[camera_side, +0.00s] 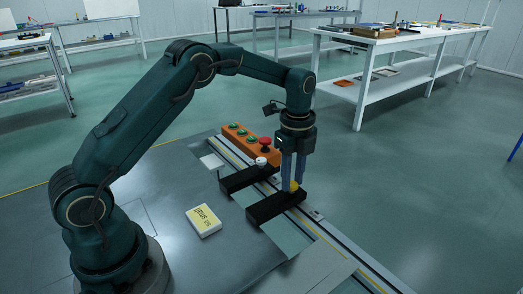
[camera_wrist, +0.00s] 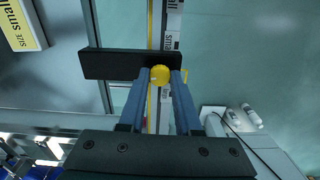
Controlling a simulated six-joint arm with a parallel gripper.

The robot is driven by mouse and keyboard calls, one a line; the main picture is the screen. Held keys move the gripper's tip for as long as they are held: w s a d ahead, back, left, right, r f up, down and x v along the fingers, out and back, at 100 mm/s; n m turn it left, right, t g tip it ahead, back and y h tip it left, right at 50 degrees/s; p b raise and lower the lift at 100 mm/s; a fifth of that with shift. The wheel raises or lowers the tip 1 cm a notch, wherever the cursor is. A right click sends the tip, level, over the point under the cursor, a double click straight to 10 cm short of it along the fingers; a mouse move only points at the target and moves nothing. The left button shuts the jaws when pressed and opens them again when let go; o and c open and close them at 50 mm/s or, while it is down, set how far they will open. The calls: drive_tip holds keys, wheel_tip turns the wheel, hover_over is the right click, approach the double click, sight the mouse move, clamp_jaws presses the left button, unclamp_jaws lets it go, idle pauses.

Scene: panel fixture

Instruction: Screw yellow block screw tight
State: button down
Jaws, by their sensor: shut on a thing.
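The yellow screw (camera_side: 293,186) stands on the nearer black block (camera_side: 262,209). In the wrist view its round yellow head (camera_wrist: 160,75) sits between the fingertips, over the right part of the black block (camera_wrist: 112,65). My gripper (camera_side: 292,184) points straight down, its blue-grey fingers shut on the yellow screw. In the wrist view the gripper (camera_wrist: 160,78) has one finger on each side of the head. The screw's shaft and how deep it sits are hidden.
A second black block (camera_side: 240,179) with a white-headed screw (camera_side: 261,162) lies behind. An orange box (camera_side: 240,138) carries green buttons and a red knob (camera_side: 265,141). A white-and-yellow labelled box (camera_side: 204,220) lies left on the table. A rail (camera_side: 340,250) runs along the table's right edge.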

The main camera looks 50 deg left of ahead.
sight(292, 184)
drive_tip(key=shift+r+m, duration=0.1)
drive_tip(key=shift+m, duration=0.6)
drive_tip(key=c, duration=0.6)
unclamp_jaws()
drive_tip(key=shift+r, duration=2.5)
